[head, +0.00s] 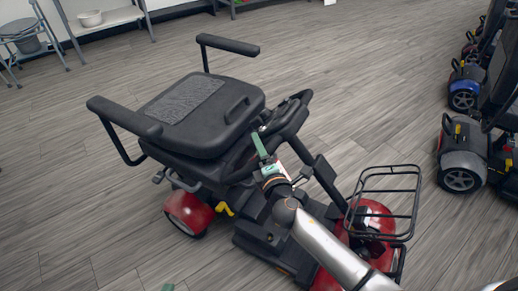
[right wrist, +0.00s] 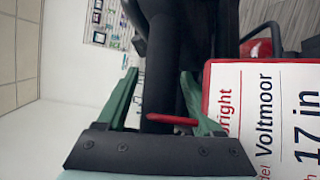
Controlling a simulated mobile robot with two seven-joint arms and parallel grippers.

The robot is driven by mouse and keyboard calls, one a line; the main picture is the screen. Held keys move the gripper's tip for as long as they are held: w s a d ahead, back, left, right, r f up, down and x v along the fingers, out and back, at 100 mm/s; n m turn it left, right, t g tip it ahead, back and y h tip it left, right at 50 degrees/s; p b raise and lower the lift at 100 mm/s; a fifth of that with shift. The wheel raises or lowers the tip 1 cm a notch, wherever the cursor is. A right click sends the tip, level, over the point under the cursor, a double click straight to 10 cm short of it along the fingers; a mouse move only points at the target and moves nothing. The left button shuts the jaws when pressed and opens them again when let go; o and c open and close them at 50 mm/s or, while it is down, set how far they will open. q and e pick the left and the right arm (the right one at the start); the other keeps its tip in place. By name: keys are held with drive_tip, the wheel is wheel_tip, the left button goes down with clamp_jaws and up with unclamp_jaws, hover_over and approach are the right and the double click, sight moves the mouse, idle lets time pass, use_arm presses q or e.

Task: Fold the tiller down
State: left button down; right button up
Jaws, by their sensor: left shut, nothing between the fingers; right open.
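The tiller (head: 322,178) of the red scooter is a black post that leans from the front deck back toward the seat, with the handlebar (head: 288,112) at its top near the seat front. My right gripper (head: 259,143) is beside the tiller, below the handlebar. In the right wrist view its green fingers (right wrist: 158,78) are open, with a black part of the scooter (right wrist: 168,65) beyond or between them; contact is unclear. A thin red bar (right wrist: 172,120) shows near the finger bases. Only a green tip of my left gripper (head: 168,287) shows at the bottom edge, shut and empty.
A front basket (head: 388,190) and red front cover (head: 372,216) are close to my right arm. The black seat (head: 200,105) has raised armrests. A red-bordered sign (right wrist: 262,115) is close beside the right gripper. Other scooters (head: 462,155) stand at right; floor left is clear.

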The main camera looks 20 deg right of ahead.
drive_tip(key=shift+w, duration=0.15)
clamp_jaws()
idle(0.5)
idle(0.9)
